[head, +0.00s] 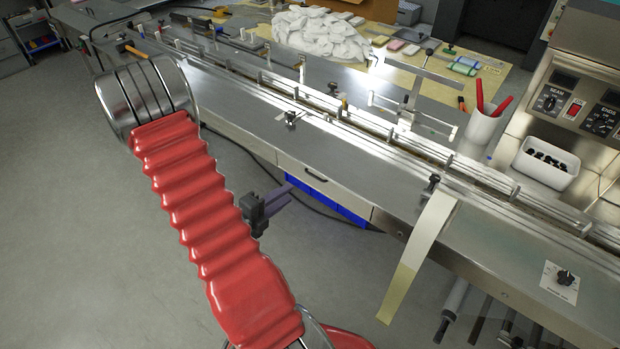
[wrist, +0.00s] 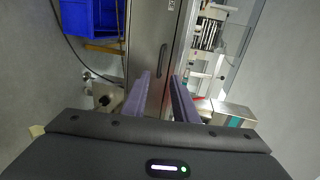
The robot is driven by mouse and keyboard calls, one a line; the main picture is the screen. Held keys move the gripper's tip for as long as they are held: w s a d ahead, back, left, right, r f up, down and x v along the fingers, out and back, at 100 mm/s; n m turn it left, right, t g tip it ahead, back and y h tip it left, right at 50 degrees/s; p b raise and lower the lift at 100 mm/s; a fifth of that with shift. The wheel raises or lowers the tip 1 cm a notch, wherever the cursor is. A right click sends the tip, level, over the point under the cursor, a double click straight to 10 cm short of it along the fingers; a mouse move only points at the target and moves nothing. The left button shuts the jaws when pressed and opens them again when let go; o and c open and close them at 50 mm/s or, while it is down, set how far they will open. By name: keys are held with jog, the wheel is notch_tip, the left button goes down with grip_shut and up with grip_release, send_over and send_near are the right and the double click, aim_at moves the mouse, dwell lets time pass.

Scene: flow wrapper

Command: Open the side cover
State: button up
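The side cover (head: 342,192) is a flat steel panel on the front side of the machine, below the long worktop. It looks shut, flush with the side. It carries a dark bar handle (head: 316,174). In the wrist view the cover (wrist: 148,40) runs up the middle, with its handle (wrist: 163,60) just beyond and between my fingertips. My gripper (head: 288,196) is in front of and a little below the cover in the head view. In the wrist view my gripper (wrist: 160,84) has its two purple-grey fingers apart with nothing between them. It appears clear of the handle.
A blue crate (head: 350,213) lies under the machine, and it also shows in the wrist view (wrist: 88,25). A paper strip (head: 418,262) hangs over the worktop edge to the right. A dark cable (head: 233,146) runs below the machine. The floor at left is clear.

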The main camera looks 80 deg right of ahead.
jog(key=x, duration=1.2)
jog(key=shift+s, duration=0.2)
jog(key=shift+d, duration=0.15)
jog(key=shift+c, duration=0.5)
grip_shut()
jog(key=shift+f, duration=0.15)
dwell(0.4)
